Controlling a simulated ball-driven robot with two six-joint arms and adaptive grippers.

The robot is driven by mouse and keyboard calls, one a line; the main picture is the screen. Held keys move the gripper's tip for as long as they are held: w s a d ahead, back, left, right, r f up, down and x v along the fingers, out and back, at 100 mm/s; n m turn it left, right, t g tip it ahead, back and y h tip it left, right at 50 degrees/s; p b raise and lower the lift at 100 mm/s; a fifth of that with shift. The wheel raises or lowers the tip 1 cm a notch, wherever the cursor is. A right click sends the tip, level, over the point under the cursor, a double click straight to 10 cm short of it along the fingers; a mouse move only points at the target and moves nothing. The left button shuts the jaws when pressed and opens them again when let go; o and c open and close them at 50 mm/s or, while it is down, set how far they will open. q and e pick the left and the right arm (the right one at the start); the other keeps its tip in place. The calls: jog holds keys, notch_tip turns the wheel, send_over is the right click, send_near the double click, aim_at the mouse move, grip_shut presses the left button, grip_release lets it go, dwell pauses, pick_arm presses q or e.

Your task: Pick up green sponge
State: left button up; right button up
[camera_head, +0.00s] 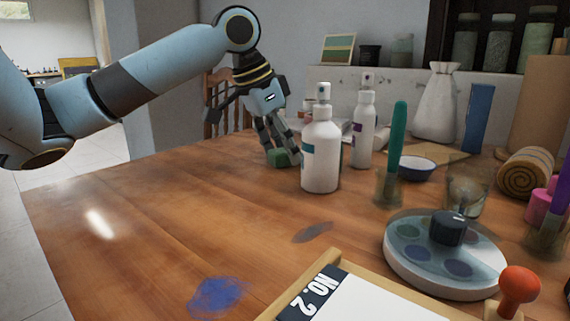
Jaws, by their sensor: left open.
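The green sponge (279,158) is a small green block on the wooden table, left of the white pump bottle. My left gripper (279,146) reaches down from above with its fingers open at the sponge. The fingertips hide part of the sponge's upper side. I cannot tell whether they touch it. My right gripper is not in view.
A white pump bottle (320,157) stands close right of the sponge, with a spray bottle (364,129) behind it. A round paint palette (445,262) and a framed board (350,302) lie nearer. The table's left side is clear apart from paint stains.

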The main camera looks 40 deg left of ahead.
aim_at(283, 150)
pick_arm(q)
jog(key=c, duration=1)
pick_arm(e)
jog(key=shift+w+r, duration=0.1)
